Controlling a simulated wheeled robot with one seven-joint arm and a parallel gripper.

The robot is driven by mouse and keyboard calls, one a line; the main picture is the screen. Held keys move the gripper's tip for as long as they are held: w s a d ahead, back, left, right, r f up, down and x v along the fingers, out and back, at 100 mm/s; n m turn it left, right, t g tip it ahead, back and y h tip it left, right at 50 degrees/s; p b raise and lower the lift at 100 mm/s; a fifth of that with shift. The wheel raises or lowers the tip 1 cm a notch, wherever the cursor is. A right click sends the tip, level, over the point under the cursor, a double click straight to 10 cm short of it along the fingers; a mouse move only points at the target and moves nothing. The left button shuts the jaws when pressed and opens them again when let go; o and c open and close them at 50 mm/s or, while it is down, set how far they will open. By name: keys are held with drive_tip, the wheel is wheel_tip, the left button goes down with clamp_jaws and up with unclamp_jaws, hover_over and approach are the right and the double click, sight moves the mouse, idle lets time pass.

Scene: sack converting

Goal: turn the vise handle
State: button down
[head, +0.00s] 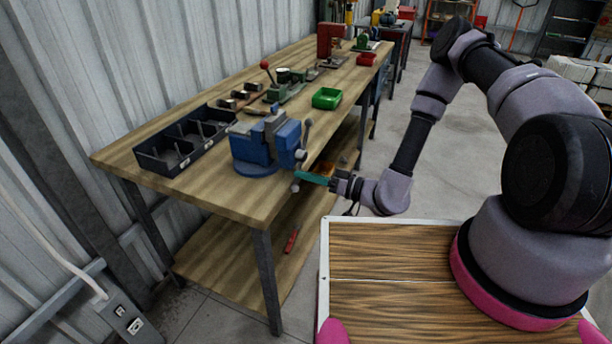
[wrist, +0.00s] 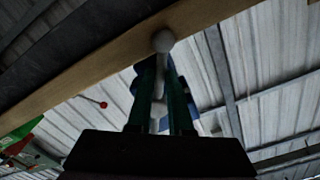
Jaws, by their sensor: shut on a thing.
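The blue vise (head: 254,147) is mounted on the near end of the wooden workbench. Its grey handle (head: 307,124) is a bar with ball ends, standing close to upright at the bench's front edge. The upper ball shows above the jaw side and the lower ball sits below the bench top. My gripper (head: 308,178), with teal fingers, comes in from the right and is shut on the handle near its lower end. In the wrist view the ball end of the handle (wrist: 163,41) shows beyond the fingertips, with the bar between the two fingers (wrist: 163,95).
A black divided bin (head: 160,163) lies left of the vise. A red tool (head: 291,240) lies on the lower shelf.

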drive_tip(key=shift+d+f, duration=0.1)
drive_tip(key=c, duration=0.8)
unclamp_jaws()
drive_tip(key=v, duration=1.1)
